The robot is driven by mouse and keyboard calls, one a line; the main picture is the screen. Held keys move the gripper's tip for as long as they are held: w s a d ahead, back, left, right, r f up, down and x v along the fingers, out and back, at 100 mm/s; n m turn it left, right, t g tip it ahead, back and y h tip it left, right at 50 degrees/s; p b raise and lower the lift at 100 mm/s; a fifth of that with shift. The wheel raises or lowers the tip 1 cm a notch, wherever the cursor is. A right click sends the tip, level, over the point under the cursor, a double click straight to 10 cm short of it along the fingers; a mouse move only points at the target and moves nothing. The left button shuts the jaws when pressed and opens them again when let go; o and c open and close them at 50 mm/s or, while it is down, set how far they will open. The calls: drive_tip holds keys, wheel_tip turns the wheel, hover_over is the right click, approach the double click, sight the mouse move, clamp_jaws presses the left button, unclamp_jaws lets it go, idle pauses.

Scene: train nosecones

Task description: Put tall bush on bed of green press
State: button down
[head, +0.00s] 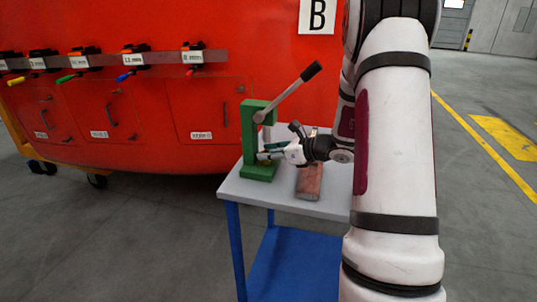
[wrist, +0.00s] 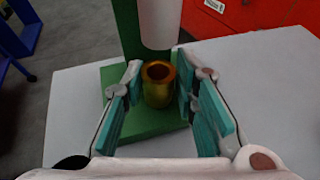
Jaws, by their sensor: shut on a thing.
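The tall bush (wrist: 158,92) is a brass-coloured hollow cylinder, upright between my fingertips in the wrist view. My gripper (wrist: 158,86) is shut on it, with a teal-padded finger on each side. The green press (head: 250,135) stands on the table in the head view, with a lever angled up to the right. Its green bed (wrist: 150,124) lies below the bush, and its pale round ram hangs just above and behind. I cannot tell whether the bush touches the bed. In the head view my gripper (head: 268,154) reaches into the press from the right and mostly hides the bush.
The grey-topped table (head: 236,189) has a blue frame and lower shelf. A reddish-brown block (head: 309,182) lies on it below my wrist. A red train nosecone (head: 150,120) with a row of coloured handles stands behind. The table's front left is clear.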

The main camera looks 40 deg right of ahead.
drive_tip(key=shift+f, duration=0.15)
drive_tip(key=c, duration=1.3)
unclamp_jaws()
